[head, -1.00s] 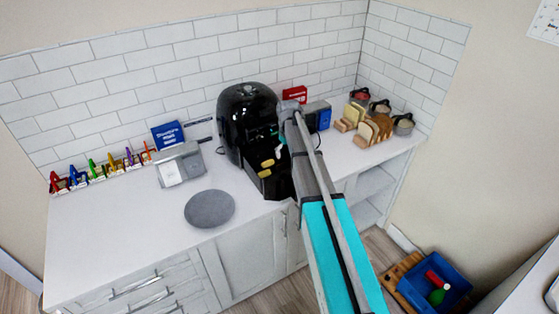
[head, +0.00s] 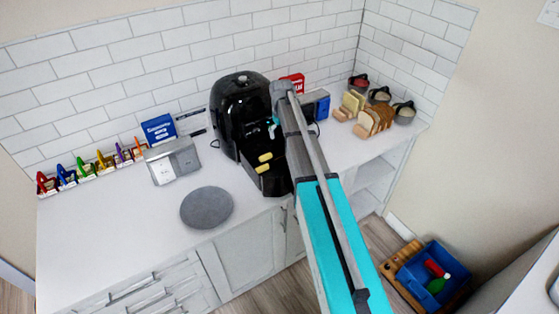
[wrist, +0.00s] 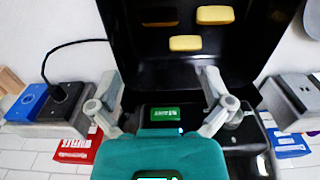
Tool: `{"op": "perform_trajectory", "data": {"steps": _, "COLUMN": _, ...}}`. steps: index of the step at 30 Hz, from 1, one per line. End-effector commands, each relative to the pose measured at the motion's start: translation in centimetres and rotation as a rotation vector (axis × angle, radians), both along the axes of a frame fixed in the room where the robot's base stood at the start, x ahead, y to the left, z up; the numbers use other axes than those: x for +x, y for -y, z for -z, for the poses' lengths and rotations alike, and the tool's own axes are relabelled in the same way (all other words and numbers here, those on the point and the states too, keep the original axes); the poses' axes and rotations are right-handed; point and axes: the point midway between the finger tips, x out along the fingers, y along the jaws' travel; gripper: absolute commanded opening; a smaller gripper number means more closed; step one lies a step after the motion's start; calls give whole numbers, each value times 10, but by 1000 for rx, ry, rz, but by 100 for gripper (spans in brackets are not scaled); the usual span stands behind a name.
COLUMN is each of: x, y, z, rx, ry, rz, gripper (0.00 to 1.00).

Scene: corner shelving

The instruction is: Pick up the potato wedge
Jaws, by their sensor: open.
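Yellow potato wedges lie in the black open drawer (head: 274,182) of the air fryer (head: 236,117). The head view shows one wedge (head: 265,157) and another (head: 262,168) nearer the drawer's front. In the wrist view, one wedge (wrist: 185,43) lies nearest my gripper, with a second (wrist: 215,15) beyond it to the right and a darker, partly shaded one (wrist: 158,15) to the left. My gripper (wrist: 162,80) is open and empty, its fingers spread apart and short of the wedges in the picture. In the head view my arm hides part of the gripper and drawer.
A grey round plate (head: 207,207) lies on the counter left of the drawer. A toaster (head: 174,160) and blue box (head: 159,129) stand further left. Bread slices (head: 372,122) and pots (head: 403,112) stand at right. The front-left counter is clear.

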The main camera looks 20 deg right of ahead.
Motion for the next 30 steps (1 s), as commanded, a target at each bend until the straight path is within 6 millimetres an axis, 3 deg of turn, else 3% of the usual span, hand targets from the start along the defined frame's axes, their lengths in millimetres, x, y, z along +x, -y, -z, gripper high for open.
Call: {"op": "perform_trajectory", "data": {"steps": 30, "x": 0, "y": -2, "z": 72, "rx": 0, "ry": 0, "rz": -3, "gripper": 100}}
